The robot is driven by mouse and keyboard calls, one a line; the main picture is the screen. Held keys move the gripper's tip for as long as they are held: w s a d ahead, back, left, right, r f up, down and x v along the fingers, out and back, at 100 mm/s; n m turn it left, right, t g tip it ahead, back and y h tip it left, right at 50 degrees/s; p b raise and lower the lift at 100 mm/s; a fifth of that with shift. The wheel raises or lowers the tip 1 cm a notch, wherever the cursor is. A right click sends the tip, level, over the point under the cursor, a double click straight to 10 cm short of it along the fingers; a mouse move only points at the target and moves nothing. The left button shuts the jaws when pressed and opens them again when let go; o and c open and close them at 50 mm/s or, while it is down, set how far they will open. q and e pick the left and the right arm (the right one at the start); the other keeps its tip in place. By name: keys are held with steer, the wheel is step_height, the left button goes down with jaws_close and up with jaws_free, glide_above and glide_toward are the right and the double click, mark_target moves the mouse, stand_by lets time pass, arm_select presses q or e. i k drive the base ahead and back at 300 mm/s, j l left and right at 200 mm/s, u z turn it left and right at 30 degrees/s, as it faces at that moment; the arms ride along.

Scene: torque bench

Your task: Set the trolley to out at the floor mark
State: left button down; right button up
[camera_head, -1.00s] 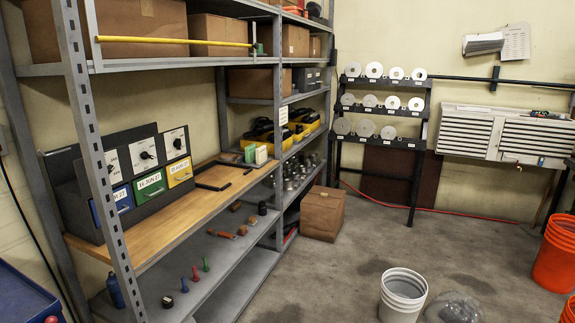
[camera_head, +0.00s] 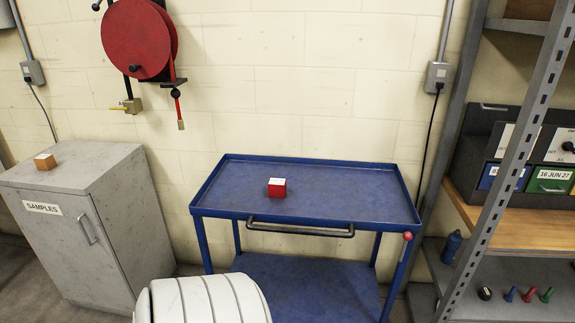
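The blue trolley (camera_head: 330,205) stands against the white block wall in the middle of the view. Its top tray has a raised rim, and a dark handle bar (camera_head: 300,229) runs along its front edge. A red knob (camera_head: 407,236) sits at its front right corner. A small red box with a white top (camera_head: 277,187) lies on the top tray. The lower shelf (camera_head: 315,285) looks empty. No floor mark shows in this view. Neither of my grippers is in view.
A grey cabinet labelled SAMPLES (camera_head: 110,215) stands left of the trolley, with a small orange-brown box (camera_head: 45,161) on it. A white ribbed object (camera_head: 205,300) is at the bottom, before the trolley. A metal shelf rack (camera_head: 505,180) stands close on the right. A red reel (camera_head: 140,38) hangs above.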

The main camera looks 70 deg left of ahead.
mark_target(351, 196)
steer(key=u, duration=1.95)
